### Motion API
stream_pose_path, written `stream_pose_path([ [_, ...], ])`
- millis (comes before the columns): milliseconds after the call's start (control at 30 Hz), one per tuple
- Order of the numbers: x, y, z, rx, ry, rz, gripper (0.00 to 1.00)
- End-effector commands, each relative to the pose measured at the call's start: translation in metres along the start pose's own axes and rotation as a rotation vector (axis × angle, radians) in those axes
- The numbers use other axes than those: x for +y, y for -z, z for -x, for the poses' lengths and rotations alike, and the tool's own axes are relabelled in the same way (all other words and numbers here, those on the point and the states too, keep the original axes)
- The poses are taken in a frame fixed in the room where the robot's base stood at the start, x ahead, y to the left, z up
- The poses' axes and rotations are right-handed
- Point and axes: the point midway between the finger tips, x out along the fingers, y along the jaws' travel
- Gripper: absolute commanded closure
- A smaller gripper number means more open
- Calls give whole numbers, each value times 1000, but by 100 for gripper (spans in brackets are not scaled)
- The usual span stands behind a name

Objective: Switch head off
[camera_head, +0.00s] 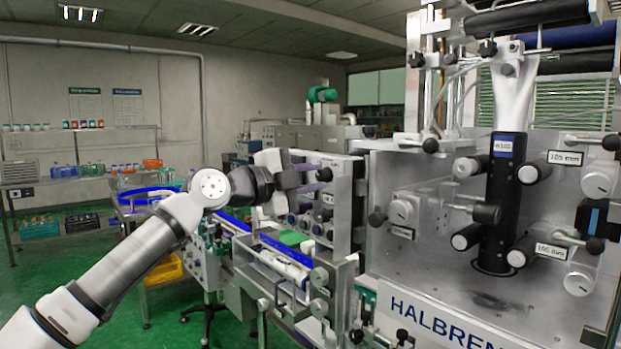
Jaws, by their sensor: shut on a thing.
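My gripper (317,177) reaches from the left to the upper left part of a grey control panel (343,222) on the machine. Its fingers are shut on a small dark purple knob (324,174) on the panel face. The fingers hide part of the knob, and I cannot read its setting or label. Several more dark knobs (315,229) sit on the panel below the gripper.
Right of the panel stands the large steel HALBREN machine (440,312) with a black upright column (501,195) and protruding rollers and knobs. Below the gripper runs a conveyor (285,250) with blue edges. Shelves (85,180) stand far left; green floor lies open there.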

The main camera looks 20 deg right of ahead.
Motion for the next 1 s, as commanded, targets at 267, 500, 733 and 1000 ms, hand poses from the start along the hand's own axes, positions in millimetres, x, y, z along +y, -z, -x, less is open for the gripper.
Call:
stream_pose_path([
  [267, -2, 0, 1, -2, 3, 86, 100],
  [500, -2, -1, 1, -2, 4, 104, 100],
  [733, -2, 0, 1, -1, 3, 104, 100],
  [1000, -1, 0, 0, -1, 2, 104, 55],
])
